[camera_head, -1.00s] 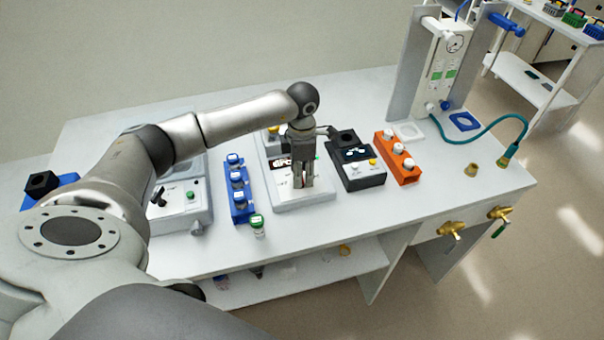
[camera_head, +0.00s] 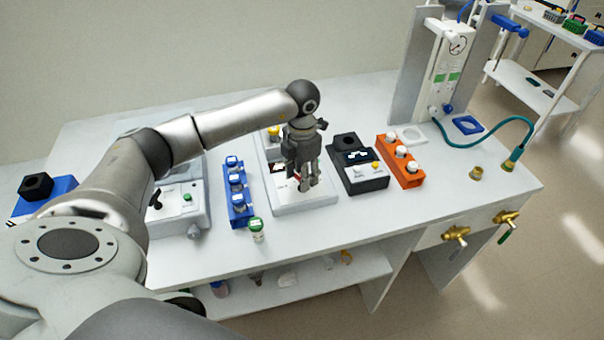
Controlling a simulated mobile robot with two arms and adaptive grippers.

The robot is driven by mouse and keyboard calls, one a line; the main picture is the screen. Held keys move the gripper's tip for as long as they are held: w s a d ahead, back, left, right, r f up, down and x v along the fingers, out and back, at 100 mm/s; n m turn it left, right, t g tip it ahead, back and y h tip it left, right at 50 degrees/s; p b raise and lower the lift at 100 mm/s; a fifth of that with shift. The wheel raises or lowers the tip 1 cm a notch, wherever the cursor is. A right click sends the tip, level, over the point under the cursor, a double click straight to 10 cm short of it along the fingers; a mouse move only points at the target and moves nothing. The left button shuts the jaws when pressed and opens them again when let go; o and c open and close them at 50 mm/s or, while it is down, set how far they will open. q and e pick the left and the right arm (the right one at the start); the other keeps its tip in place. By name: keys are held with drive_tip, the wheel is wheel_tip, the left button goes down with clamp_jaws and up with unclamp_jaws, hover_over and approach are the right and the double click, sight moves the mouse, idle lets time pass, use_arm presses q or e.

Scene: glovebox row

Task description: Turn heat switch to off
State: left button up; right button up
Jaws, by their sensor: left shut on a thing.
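A white instrument (camera_head: 326,195) with a dark display stands in the middle of the bench. My left gripper (camera_head: 306,186) reaches down over its front panel, with its fingertips at the panel surface. The fingers are shut on a small part there, taken to be the heat switch. The fingers hide that switch, so its setting cannot be read. A bit of red shows beside the fingers. My right gripper is out of view.
A blue vial rack (camera_head: 238,208) and a green-capped vial (camera_head: 256,232) stand left of the instrument. A black device (camera_head: 362,184) and an orange rack (camera_head: 412,181) stand close on its right. The bench's front strip is mostly clear.

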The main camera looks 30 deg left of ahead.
use_arm(q)
drive_tip(key=shift+r, duration=0.1)
drive_tip(key=o, duration=1)
wheel_tip(320, 180, up, 12)
drive_tip(key=shift+f, duration=0.1)
idle(0.4)
